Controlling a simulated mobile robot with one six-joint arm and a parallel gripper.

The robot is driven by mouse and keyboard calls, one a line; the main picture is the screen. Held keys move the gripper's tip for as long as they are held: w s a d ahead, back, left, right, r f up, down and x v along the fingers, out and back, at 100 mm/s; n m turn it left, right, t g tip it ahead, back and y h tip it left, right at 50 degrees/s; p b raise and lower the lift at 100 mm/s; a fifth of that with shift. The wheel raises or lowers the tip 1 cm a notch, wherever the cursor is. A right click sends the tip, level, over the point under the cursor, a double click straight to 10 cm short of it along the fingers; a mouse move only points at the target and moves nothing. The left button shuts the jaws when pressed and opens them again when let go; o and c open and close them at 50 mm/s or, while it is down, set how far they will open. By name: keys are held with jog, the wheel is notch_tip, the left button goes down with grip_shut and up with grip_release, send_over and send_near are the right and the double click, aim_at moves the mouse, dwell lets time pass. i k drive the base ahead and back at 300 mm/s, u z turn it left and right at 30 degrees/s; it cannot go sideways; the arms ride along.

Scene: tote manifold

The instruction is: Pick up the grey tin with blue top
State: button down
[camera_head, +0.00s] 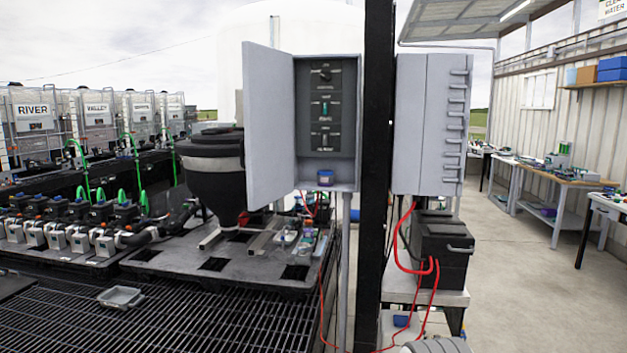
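A small round tin (326,178) with blue and greyish parts stands upright on the bottom ledge of the open grey cabinet (272,125), below a dark panel with switches. It is too small to make out its top clearly. Another small blue item (401,320) lies low on the shelf under the black battery box; I cannot tell whether it is a tin.
The cabinet door stands open at its left. A black post (377,180) rises just right of the cabinet. Red cables (401,250) hang below by the black box (441,250). A black platform (190,262) with loose parts lies at left. The concrete floor (520,290) at right is clear.

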aim_at(325, 178)
jog(key=z, duration=0.55)
jog(key=i, duration=2)
jog(key=u, duration=0.15)
